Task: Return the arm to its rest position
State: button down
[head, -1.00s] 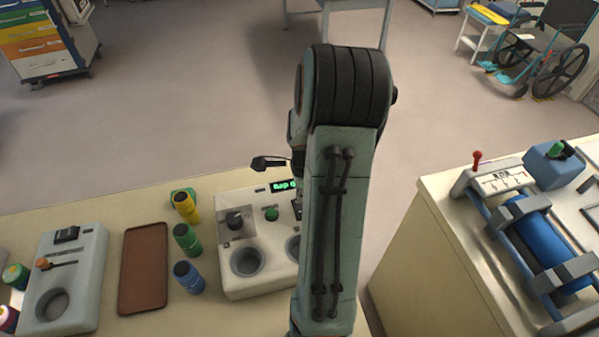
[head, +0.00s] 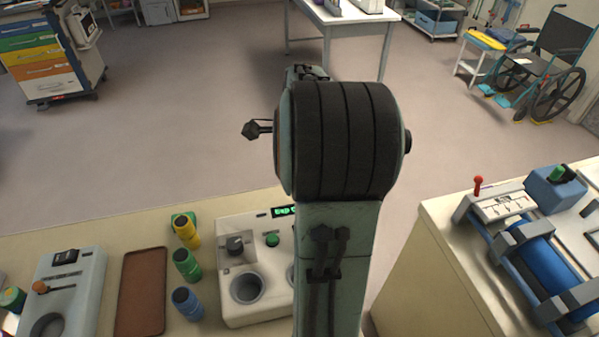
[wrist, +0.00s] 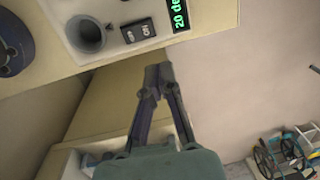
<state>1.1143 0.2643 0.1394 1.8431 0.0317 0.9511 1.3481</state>
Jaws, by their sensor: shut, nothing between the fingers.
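My gripper (wrist: 158,72) shows in the wrist view with its two dark fingers together at the tips and nothing between them. It hangs over the gap beside the counter, apart from any object. In the head view my raised arm fills the middle, and its large joint hides the gripper. Behind the arm, the white machine (head: 226,285) with round wells and a green display stands on the counter, partly covered. In the wrist view this machine (wrist: 112,12) shows its well, switch and display.
A right-hand counter (head: 425,265) holds a blue cylinder device (head: 545,262). A wheelchair (head: 548,65) stands far right. The floor (head: 170,140) behind is mostly clear.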

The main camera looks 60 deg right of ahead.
dwell(0.3)
jog(key=w+a+r+n+t, duration=0.1)
jog(key=w+a+r+n, duration=0.25)
jog(key=a, duration=0.45)
jog(key=w+a+r+n+t, duration=0.1)
jog(key=w+a+r+n, duration=0.2)
jog(key=w+a, duration=0.3)
jog(key=s+a+r+n, duration=0.1)
jog(key=s+a+n, duration=0.35)
jog(key=a, duration=0.65)
jog(key=s+a+f+n+g, duration=0.1)
jog(key=s+a+f+n, duration=0.2)
jog(key=s+n, duration=0.3)
jog(key=s+a+f+n+g+y, duration=0.1)
jog(key=s+a+f+n+g, duration=0.1)
jog(key=s+n, duration=0.4)
jog(key=a+f+n, duration=0.1)
jog(key=a+n, duration=0.1)
jog(key=n, duration=0.3)
jog(key=shift+s+a+y, duration=0.2)
jog(key=shift+s+y, duration=0.1)
